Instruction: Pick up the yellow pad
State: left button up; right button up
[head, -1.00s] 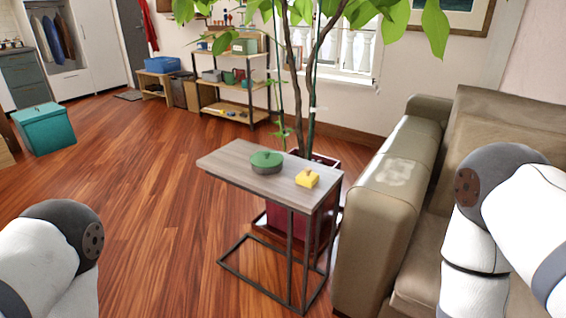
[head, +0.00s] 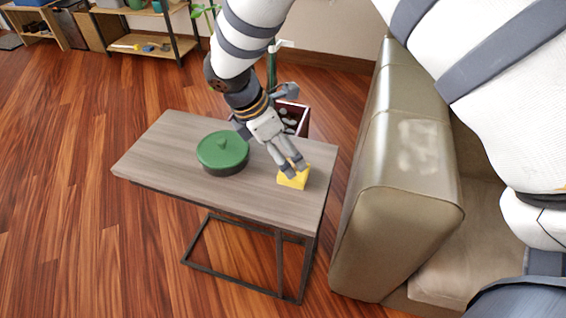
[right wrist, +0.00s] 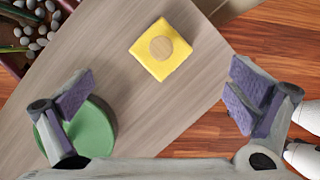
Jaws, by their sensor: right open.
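The yellow pad (head: 293,178) lies near the right end of a small grey wood side table (head: 170,145). In the right wrist view the yellow pad (right wrist: 150,68) is a square block with a round wooden knob on top, ahead of and between the spread fingers. My right gripper (head: 294,167) reaches in from above, and in the head view its fingertips overlap the pad's upper edge. The right gripper (right wrist: 158,108) is open and holds nothing. My left gripper is not in view.
A green lidded pot (head: 223,152) stands on the table left of the pad; in the right wrist view it lies under the left finger. A beige sofa (head: 400,190) stands close on the right. A planter with pebbles (head: 292,117) is behind the table. Open floor lies left.

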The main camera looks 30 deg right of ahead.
aim_at(291, 163)
jog(key=x, duration=0.8)
jog(key=shift+d+f, duration=0.15)
jog(key=shift+f, duration=0.2)
jog(key=c, duration=1.1)
